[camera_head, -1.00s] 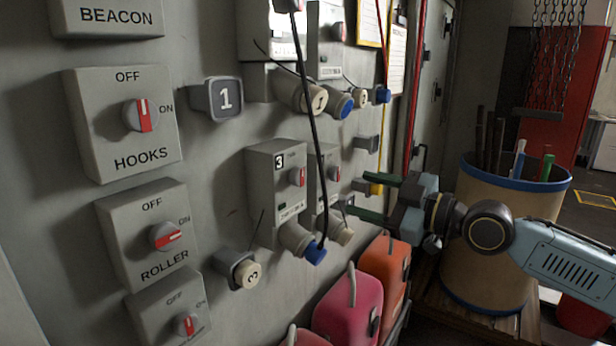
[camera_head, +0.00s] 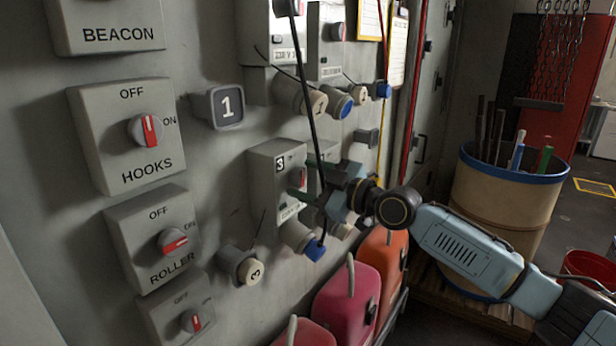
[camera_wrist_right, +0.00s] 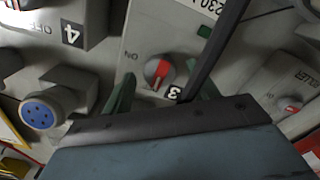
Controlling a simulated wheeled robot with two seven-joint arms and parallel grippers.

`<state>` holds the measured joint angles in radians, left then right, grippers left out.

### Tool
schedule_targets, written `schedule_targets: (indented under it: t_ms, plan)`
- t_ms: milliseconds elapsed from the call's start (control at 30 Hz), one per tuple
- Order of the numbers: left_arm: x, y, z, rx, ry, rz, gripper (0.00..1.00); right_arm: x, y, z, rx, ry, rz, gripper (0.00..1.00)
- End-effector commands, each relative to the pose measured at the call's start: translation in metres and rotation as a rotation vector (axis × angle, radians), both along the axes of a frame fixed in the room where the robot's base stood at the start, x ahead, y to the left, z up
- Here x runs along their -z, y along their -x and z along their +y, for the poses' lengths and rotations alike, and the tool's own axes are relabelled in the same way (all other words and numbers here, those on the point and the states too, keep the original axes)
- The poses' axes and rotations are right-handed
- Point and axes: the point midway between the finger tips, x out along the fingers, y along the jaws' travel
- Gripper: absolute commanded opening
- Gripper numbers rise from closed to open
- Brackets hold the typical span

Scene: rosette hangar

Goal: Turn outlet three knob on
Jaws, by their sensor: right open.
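The outlet three box (camera_head: 264,176), grey with a black 3 label, is on the wall. Its grey knob with a red pointer (camera_wrist_right: 158,72) shows in the right wrist view, ON lettering beside it; in the head view the gripper partly hides it. My right gripper (camera_head: 304,179) is open at the box front. In the right wrist view its green fingers (camera_wrist_right: 162,95) stand either side of the knob; I cannot tell whether they touch it. My left gripper is not in view.
A black cable (camera_head: 312,100) hangs in front of the box, close by my right gripper. The box marked 4 (camera_wrist_right: 75,25) is beside it. HOOKS (camera_head: 126,135) and ROLLER (camera_head: 155,238) switches are left. Pink (camera_head: 345,300) and orange (camera_head: 380,265) canisters stand below.

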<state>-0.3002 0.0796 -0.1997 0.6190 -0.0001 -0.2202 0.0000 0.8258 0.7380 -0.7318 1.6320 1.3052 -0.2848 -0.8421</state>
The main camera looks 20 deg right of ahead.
Motion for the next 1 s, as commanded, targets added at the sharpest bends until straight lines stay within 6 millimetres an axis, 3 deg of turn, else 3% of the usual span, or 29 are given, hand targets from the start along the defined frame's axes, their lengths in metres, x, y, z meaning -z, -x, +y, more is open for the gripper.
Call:
schedule_targets:
  t_ms: [267, 600, 1000]
  plan:
    - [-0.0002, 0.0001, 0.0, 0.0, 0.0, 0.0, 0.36, 0.0005, -0.0013, 0.0013, -0.001, 0.0, 0.0, 0.59]
    - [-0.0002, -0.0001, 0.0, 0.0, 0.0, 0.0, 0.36, 0.0005, -0.0011, 0.0011, 0.0, 0.0, 0.0, 0.16]
    - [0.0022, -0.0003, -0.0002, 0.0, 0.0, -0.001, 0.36, 0.001, -0.0012, 0.0008, 0.0, -0.057, 0.044, 0.15]
